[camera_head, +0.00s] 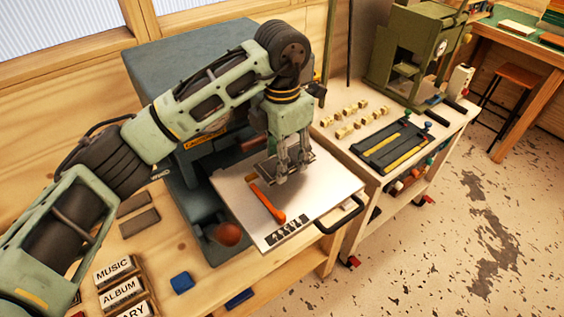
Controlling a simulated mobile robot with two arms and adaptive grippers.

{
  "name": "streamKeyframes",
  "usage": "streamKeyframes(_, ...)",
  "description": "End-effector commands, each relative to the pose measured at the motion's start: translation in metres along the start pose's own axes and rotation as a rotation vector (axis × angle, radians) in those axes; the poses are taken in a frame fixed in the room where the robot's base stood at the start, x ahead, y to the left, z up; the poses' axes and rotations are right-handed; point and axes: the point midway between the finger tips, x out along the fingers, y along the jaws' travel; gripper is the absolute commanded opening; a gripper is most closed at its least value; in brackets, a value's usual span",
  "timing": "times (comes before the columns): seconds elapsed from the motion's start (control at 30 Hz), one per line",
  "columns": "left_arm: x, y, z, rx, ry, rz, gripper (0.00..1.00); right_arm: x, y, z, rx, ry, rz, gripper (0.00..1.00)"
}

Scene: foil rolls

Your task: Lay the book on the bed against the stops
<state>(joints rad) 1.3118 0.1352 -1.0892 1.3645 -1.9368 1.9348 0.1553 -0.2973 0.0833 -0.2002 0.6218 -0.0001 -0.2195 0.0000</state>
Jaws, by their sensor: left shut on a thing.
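My left gripper (285,175) comes down over the pale metal bed (328,198) of the blue-grey press. It is shut on a small dark flat piece (300,162), which I take for the book; the fingers hide part of it. I cannot tell whether the piece touches the bed. An orange bar (267,203) lies on the bed in front of the gripper. A dark strip with pale marks (287,232) lies near the bed's front edge. I cannot tell which parts are the stops. My right gripper is not in view.
The press (180,62) stands behind my arm. A black handle (341,214) sticks out at the bed's right; a red-brown knob (228,234) is at its left. Lettered blocks (121,291) and a blue block (182,282) lie front left. A side cart (440,137) carries small type pieces.

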Motion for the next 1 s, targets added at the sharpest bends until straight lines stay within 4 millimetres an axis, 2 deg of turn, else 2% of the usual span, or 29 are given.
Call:
streamKeyframes(0.1,0.015,-0.001,-0.001,0.001,0.004,-0.004,0.19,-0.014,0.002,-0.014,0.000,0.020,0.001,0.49)
streamKeyframes(0.27,0.034,-0.001,-0.001,0.000,0.002,-0.002,0.19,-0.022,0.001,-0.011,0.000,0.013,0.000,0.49)
streamKeyframes(0.5,0.037,-0.001,0.000,0.000,0.001,0.000,0.19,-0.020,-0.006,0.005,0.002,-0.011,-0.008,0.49)
streamKeyframes(0.67,0.042,-0.001,0.000,0.000,0.001,0.000,0.19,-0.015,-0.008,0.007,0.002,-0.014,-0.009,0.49)
streamKeyframes(0.7,0.041,-0.001,0.000,0.000,0.001,0.000,0.49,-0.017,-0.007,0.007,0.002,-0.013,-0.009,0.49)
streamKeyframes(0.9,0.040,-0.001,0.000,0.000,0.001,0.000,0.65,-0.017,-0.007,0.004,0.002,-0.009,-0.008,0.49)
streamKeyframes(1.0,0.040,-0.001,0.000,0.000,0.001,0.000,0.65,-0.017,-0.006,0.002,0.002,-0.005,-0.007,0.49)
